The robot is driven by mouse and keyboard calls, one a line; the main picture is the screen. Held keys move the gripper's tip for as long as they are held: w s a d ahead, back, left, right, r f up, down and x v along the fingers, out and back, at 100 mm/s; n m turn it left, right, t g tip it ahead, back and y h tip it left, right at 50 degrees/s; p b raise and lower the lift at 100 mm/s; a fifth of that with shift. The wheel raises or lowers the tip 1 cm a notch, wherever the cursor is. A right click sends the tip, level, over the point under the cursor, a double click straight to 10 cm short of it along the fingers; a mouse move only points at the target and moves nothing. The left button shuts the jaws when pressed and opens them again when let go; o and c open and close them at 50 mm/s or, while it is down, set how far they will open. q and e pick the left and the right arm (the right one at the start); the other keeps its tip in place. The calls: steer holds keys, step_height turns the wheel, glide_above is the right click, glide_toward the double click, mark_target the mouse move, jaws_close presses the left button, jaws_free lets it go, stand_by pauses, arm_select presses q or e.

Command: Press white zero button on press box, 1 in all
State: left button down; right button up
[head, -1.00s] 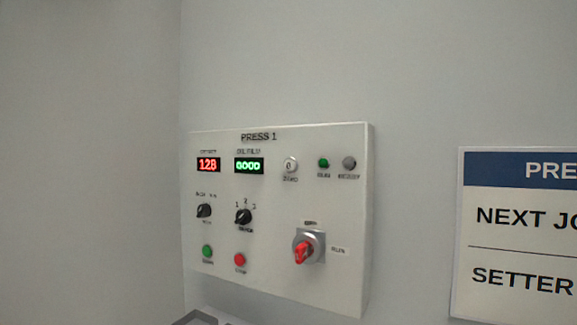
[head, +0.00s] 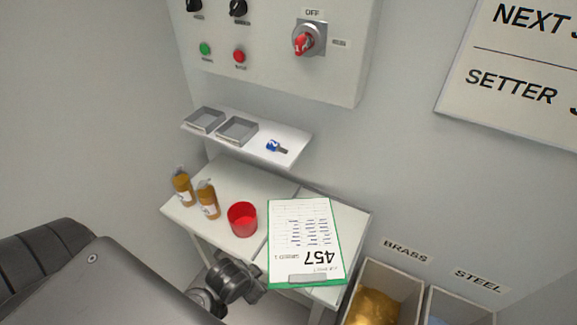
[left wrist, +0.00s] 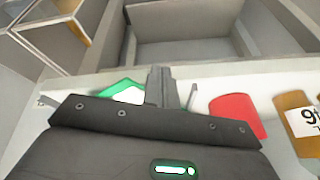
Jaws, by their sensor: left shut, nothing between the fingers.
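The press box (head: 275,55) hangs on the wall at the top of the head view, cut off by the upper edge. Its lower part shows a green button, a red button and a red rotary switch. The white zero button is outside the current views. My left gripper (left wrist: 160,85) is shut and empty in the left wrist view, with its fingers pointing up the picture between a green-edged clipboard and a red cup. In the head view a dark part of my arm shows low in the middle, below the cup. My right gripper is not in view.
Below the box, a wall shelf (head: 268,149) holds two grey trays and a blue item. A white table (head: 228,170) holds two amber bottles, a red cup (head: 242,219) and a clipboard (head: 305,240). Brass (head: 378,305) and steel (head: 458,306) bins stand at right.

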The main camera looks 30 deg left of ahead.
arm_select(q)
steer(key=w+a+r+m+t, duration=0.2)
steer(key=w+r+m+t, duration=0.2)
steer(key=w+r, duration=0.55)
steer(key=w+a+r+m+t, duration=0.2)
steer(key=w+r+m+t, duration=0.35)
steer(key=r, duration=0.75)
steer(key=w+a+r+m+t, duration=0.2)
steer(key=w+r+m, duration=0.1)
steer(key=w+r, duration=0.75)
step_height(320, 180, up, 21)
steer(key=a+m+t+h, duration=0.2)
steer(key=m+t, duration=0.4)
steer(key=m, duration=0.2)
steer(key=s+r+m+t+h, duration=0.1)
steer(key=s+r+m+h, duration=0.2)
steer(key=r+m, duration=0.2)
steer(key=s+r+m+t+h, duration=0.2)
steer(key=r+m, duration=0.4)
steer(key=r, duration=0.6)
steer(key=shift+s+d+r+h+p, duration=0.25)
steer(key=shift+s+d+h+p, duration=0.15)
steer(key=shift+s, duration=0.45)
steer(key=shift+w, duration=0.15)
steer(key=w+b, duration=0.1)
steer(key=w, duration=0.7)
steer(key=shift+w, duration=0.3)
